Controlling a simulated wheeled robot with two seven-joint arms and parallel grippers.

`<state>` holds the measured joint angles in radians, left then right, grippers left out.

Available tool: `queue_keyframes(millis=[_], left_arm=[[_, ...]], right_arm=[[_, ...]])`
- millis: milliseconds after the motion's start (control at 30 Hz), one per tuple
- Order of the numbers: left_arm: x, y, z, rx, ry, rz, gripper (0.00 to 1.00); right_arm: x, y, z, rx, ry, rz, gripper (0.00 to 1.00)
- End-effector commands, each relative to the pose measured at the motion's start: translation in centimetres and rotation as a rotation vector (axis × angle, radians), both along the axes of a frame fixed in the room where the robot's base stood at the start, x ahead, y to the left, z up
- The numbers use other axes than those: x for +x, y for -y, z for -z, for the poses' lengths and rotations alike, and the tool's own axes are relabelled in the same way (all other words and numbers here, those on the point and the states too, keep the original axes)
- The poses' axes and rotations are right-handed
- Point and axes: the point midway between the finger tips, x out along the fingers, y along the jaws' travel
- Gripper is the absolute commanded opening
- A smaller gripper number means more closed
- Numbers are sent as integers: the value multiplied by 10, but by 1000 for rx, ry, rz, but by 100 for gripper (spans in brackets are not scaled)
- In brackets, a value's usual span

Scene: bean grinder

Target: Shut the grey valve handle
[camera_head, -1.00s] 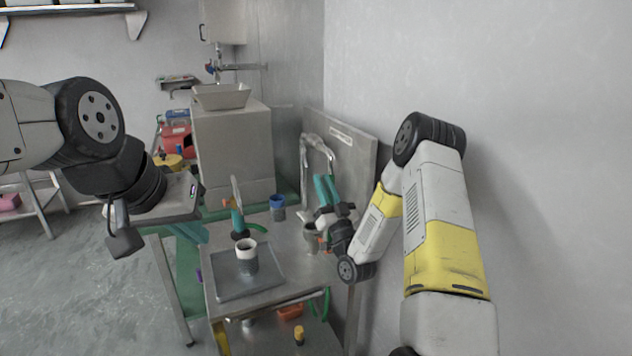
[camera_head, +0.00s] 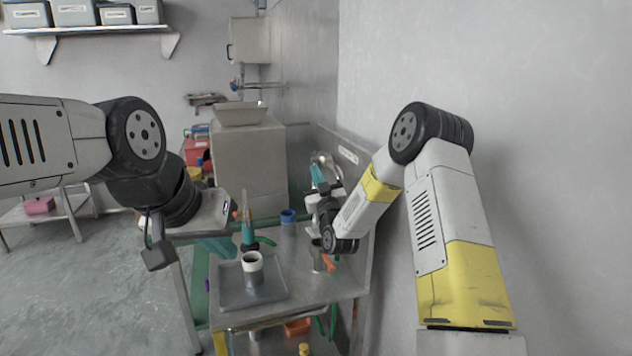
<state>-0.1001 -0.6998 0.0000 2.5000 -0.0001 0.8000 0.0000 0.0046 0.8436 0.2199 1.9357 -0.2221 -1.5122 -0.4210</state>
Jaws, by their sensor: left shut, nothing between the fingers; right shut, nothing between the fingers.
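I cannot clearly make out a grey valve handle. A curved steel tap (camera_head: 327,160) stands at the back right of the metal table (camera_head: 330,288), partly hidden by my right gripper. A small valve with blue and red parts (camera_head: 235,86) is on the pipe at the back wall. My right gripper (camera_head: 318,172), with teal fingers, is shut and empty in front of the tap; I cannot tell if it touches it. My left gripper (camera_head: 222,247) is shut and empty at the table's left side, its fingers partly hidden by its own body.
A grey tray (camera_head: 232,296) holds a white-and-grey cup (camera_head: 253,268). Behind it are an upright teal tool (camera_head: 248,232) and a blue-rimmed cup (camera_head: 289,222). A large grey cabinet (camera_head: 248,165) with a basin (camera_head: 240,114) stands behind. The wall is close on the right.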

Motion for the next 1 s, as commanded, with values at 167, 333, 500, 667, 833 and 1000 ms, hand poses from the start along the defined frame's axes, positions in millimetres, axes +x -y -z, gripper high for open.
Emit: queue_keyframes(millis=[167,333,500,667,833,1000], left_arm=[[0,0,0,0,0,0,0],[0,0,0,0,0,0,0],[0,0,0,0,0,0,0],[0,0,0,0,0,0,0],[0,0,0,0,0,0,0],[0,0,0,0,0,0,0]], right_arm=[[13,1,23,0,-7,1,0],[18,1,29,-1,-6,0,0],[18,1,29,-1,-6,0,0],[18,1,31,-1,-6,0,0],[29,-4,55,-1,-10,-2,0],[38,-5,69,-2,-8,0,0]])
